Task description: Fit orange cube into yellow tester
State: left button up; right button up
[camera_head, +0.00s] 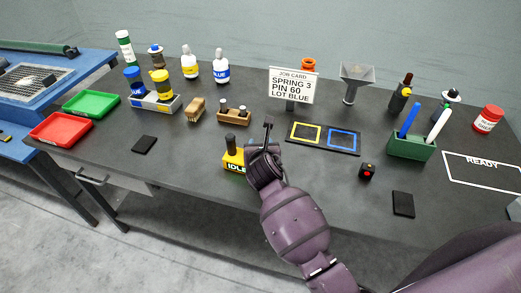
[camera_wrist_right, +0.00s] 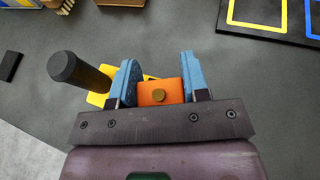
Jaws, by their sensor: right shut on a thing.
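The yellow tester (camera_head: 231,160) stands near the table's front edge, with a black lever and an "IDLE" label on its front. In the right wrist view the tester (camera_wrist_right: 99,98) shows beside and beyond the left finger, its black lever (camera_wrist_right: 78,69) leaning left. My right gripper (camera_wrist_right: 159,78) is shut on the orange cube (camera_wrist_right: 154,91), which has a brass-coloured round stud. In the head view my right gripper (camera_head: 258,152) is close against the tester's right side and hides the cube. I cannot tell whether cube and tester touch. My left gripper is out of view.
A black board with yellow and blue squares (camera_head: 323,149) lies right of my right gripper. The job card (camera_head: 292,86) stands behind it. A wooden block with pegs (camera_head: 234,117) is behind the tester. A small black box with a red button (camera_head: 367,171) sits at right.

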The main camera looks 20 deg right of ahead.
jog(key=shift+f, duration=0.55)
jog(key=shift+c, duration=0.4)
jog(key=shift+s+f, duration=0.2)
jog(key=shift+f, duration=0.15)
jog(key=shift+c, duration=1.3)
jog(key=o, duration=1.3)
jog(key=shift+w+f, duration=0.1)
jog(key=shift+c, duration=0.2)
jog(key=shift+s+r, duration=0.25)
jog(key=shift+s, duration=0.3)
jog(key=p+v, duration=0.1)
jog(key=v, duration=1)
jog(key=shift+w+a+r, duration=0.15)
jog(key=shift+a+r, duration=0.05)
